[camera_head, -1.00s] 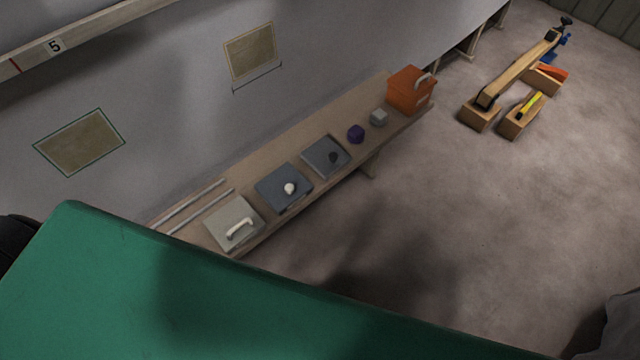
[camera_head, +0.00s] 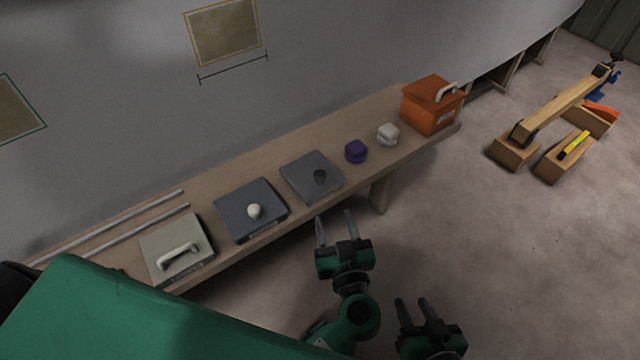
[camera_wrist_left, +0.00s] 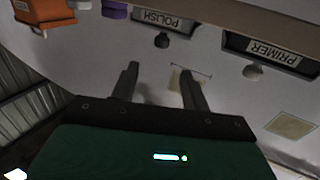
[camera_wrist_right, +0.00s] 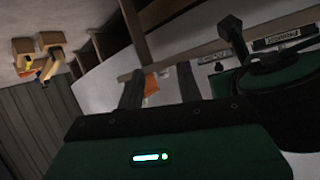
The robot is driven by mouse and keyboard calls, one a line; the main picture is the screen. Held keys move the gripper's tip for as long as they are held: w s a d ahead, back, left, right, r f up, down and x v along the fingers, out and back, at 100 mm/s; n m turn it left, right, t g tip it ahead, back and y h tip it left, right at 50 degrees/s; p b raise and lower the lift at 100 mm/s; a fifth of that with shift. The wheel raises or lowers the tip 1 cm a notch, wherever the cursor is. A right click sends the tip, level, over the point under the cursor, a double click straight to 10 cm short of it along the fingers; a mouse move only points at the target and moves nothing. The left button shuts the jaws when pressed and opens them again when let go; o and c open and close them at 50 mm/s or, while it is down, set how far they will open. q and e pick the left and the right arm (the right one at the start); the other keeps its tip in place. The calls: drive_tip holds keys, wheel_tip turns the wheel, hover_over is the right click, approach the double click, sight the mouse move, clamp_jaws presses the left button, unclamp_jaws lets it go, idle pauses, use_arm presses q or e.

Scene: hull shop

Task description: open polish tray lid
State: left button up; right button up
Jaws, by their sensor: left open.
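The polish tray (camera_head: 305,170) is a flat grey box with a dark knob (camera_head: 320,177) on its lid, on the wall bench; the lid lies shut. Its POLISH label (camera_wrist_left: 163,20) and dark knob (camera_wrist_left: 161,41) show upside down in the left wrist view. My left gripper (camera_head: 336,228) is open and empty, in front of the bench edge and below the polish tray in the picture, apart from it. My right gripper (camera_head: 416,304) is open and empty, further right and farther from the bench.
On the bench (camera_head: 235,172), the primer tray (camera_head: 240,222) with a white knob and a pale tray (camera_head: 165,238) with a handle stand left. A purple item (camera_head: 355,151), a white item (camera_head: 387,134) and an orange box (camera_head: 425,112) stand right. Open floor lies right of the bench.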

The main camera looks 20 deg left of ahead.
sight(321, 179)
use_arm(q)
drive_tip(key=b+x, duration=0.1)
drive_tip(key=x, duration=0.7)
drive_tip(key=shift+a+b, duration=0.1)
drive_tip(key=shift+b, duration=0.2)
drive_tip(key=b+x, duration=0.1)
drive_tip(key=x, duration=0.3)
drive_tip(key=shift+w+a, duration=0.25)
drive_tip(key=shift+w, duration=0.05)
drive_tip(key=shift+w+a, duration=0.25)
drive_tip(key=shift+w, duration=0.15)
use_arm(e)
drive_tip(key=w+r+t+y, duration=0.1)
drive_tip(key=w+r+t, duration=0.2)
drive_tip(key=r+t, duration=0.3)
drive_tip(key=shift+w+a+r, duration=0.2)
drive_tip(key=shift+r, duration=0.55)
use_arm(q)
clamp_jaws()
